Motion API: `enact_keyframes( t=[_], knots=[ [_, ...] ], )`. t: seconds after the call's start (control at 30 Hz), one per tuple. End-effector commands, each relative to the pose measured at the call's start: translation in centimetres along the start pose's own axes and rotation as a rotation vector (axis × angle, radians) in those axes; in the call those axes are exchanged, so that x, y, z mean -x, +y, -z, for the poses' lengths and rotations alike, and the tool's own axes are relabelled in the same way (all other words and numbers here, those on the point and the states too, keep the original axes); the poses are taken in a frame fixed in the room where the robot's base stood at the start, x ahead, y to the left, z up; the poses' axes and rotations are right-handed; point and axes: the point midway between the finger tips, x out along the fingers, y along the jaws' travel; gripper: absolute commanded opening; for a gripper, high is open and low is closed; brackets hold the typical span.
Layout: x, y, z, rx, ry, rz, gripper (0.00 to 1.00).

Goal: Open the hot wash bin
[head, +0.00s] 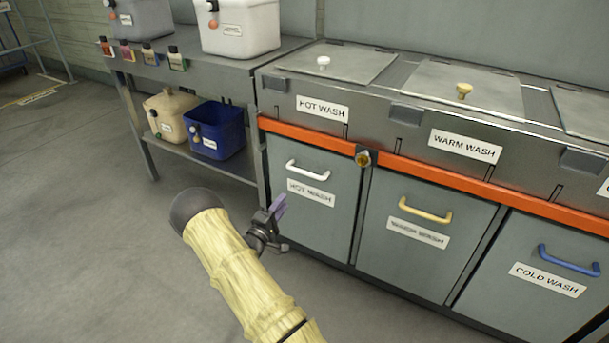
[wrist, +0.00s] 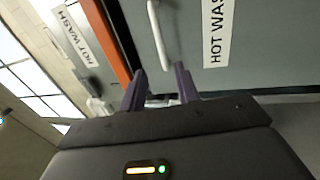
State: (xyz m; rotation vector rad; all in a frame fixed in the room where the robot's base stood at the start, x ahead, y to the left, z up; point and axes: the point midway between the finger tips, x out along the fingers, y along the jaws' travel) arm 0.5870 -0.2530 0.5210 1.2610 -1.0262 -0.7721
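The hot wash bin (head: 325,222) is a grey front panel low in the counter, closed flush, with a "HOT WASH" label and a white bar handle (head: 307,170). In the wrist view the white handle (wrist: 159,38) runs up and down beyond my fingers, its lower end between the fingertips in the picture. My gripper (head: 279,204) is in front of the panel's lower left, below the handle. In the wrist view its two purple fingers (wrist: 160,72) are spread with nothing between them. It appears apart from the handle; the exact gap cannot be told.
Warm wash bin (head: 410,240) with yellow handle and cold wash bin (head: 535,285) with blue handle stand to the right. An orange rail (head: 440,174) with a brass knob (head: 363,158) runs above. A shelf at left holds a blue tub (head: 218,130). Floor at left is clear.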

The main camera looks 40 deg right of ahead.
Motion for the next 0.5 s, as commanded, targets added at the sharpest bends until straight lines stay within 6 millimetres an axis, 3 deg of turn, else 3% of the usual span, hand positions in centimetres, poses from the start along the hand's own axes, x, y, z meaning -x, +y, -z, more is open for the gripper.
enact_keyframes(
  t=[0.5],
  knots=[
    [-9.1,-0.2,-0.1,-0.003,-0.003,-0.001,0.32]
  ],
)
